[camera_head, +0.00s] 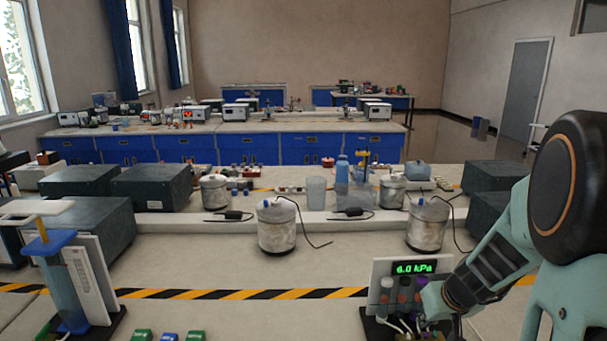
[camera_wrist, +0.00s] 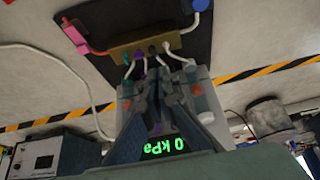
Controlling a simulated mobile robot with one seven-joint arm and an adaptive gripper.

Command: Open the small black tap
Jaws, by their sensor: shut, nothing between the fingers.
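The pressure apparatus with a lit display (camera_head: 413,268) reading 6.0 kPa stands at the front right in the head view, partly behind my arm. In the wrist view its brass block (camera_wrist: 135,49) lies on a black base plate (camera_wrist: 125,18), with white tubes and several small coloured fittings along it. A small dark fitting (camera_wrist: 152,50) sits on the block's near edge; it is too small to tell whether it is the black tap or how it is turned. My gripper (camera_wrist: 159,76) is shut and empty, its fingertips close to that edge; contact is unclear.
Upright tubes with coloured caps (camera_head: 386,284) stand in front of the display panel. A blue-topped stand (camera_head: 65,285) is at the front left. Metal cans (camera_head: 277,228) with cables stand behind. The bench middle around the striped tape (camera_head: 240,294) is mostly clear.

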